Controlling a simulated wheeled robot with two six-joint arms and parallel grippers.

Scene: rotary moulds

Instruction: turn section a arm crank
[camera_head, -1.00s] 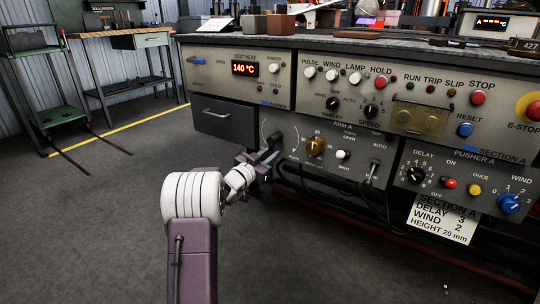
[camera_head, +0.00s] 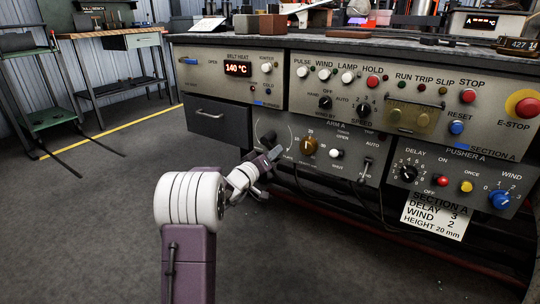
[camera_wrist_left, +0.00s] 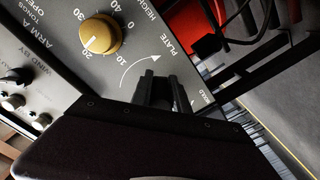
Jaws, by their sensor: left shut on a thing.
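The ARM A panel (camera_head: 350,155) is a grey plate at the lower middle of the bench in the head view. Its black arm crank (camera_head: 268,137) sits at the panel's left, beside a curved scale line. My left gripper (camera_head: 274,154) reaches in from the lower left and is shut at the crank. In the left wrist view its dark fingers (camera_wrist_left: 163,90) lie close together in front of the panel, next to a curved arrow. What they grip is mostly hidden. My right gripper is not in view.
A brass plate height dial (camera_head: 309,145) stands just right of the crank, with a white knob (camera_head: 336,154) and a toggle lever (camera_head: 366,165) beyond. A drawer (camera_head: 218,118) is at the left. Cables hang below the panel. The floor in front is clear.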

